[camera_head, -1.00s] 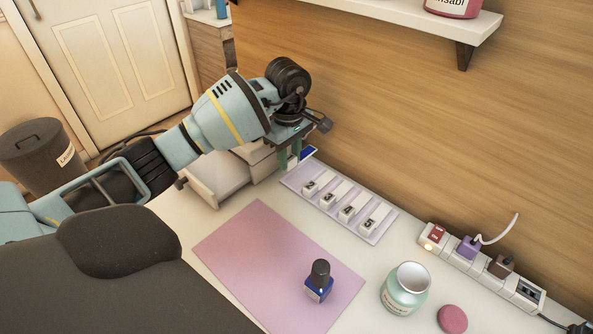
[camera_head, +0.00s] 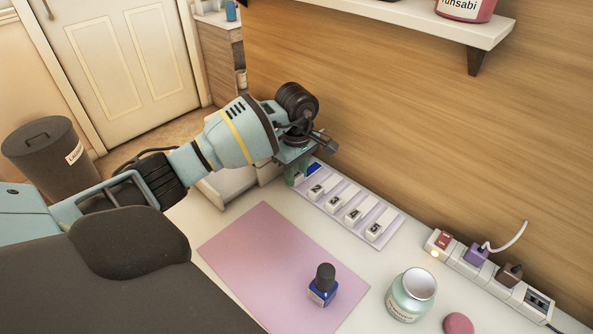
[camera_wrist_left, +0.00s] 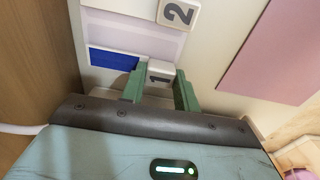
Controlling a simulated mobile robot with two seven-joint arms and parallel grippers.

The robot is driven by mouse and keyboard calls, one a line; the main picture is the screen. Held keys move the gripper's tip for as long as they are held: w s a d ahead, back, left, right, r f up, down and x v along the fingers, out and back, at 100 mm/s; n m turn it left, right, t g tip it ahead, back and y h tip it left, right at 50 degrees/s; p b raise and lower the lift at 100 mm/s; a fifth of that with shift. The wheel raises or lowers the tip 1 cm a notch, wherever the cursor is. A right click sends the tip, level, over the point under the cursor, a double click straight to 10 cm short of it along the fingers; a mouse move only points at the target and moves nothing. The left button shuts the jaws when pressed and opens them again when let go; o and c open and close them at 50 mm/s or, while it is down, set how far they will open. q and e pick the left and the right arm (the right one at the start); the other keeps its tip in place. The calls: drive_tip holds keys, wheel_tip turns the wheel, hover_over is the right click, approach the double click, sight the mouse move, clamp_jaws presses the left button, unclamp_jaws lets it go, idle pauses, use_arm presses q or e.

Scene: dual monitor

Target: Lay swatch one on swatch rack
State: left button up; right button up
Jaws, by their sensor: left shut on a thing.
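Swatch one has a white block marked 1 (camera_wrist_left: 160,72) and a blue painted strip (camera_wrist_left: 112,60), both plain in the left wrist view. My left gripper (camera_wrist_left: 160,88) is shut on the numbered block. In the head view, the gripper (camera_head: 296,176) is low at the far left end of the lavender swatch rack (camera_head: 385,236), and the blue strip (camera_head: 314,169) shows beside its fingers. The strip looks level with the rack's end slot; I cannot tell whether it touches. My right gripper is out of view.
Several numbered white swatches (camera_head: 335,200) lie in the rack. A pink mat (camera_head: 255,255) holds a blue polish bottle (camera_head: 323,286). A mint jar (camera_head: 411,294), a pink lid (camera_head: 458,324) and a power strip (camera_head: 490,275) are to the right. The wooden wall rises behind the rack.

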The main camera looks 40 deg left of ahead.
use_arm(q)
drive_tip(key=o, duration=1)
wheel_tip(320, 180, up, 12)
drive_tip(key=shift+r+p, duration=0.2)
drive_tip(key=shift+p, duration=0.2)
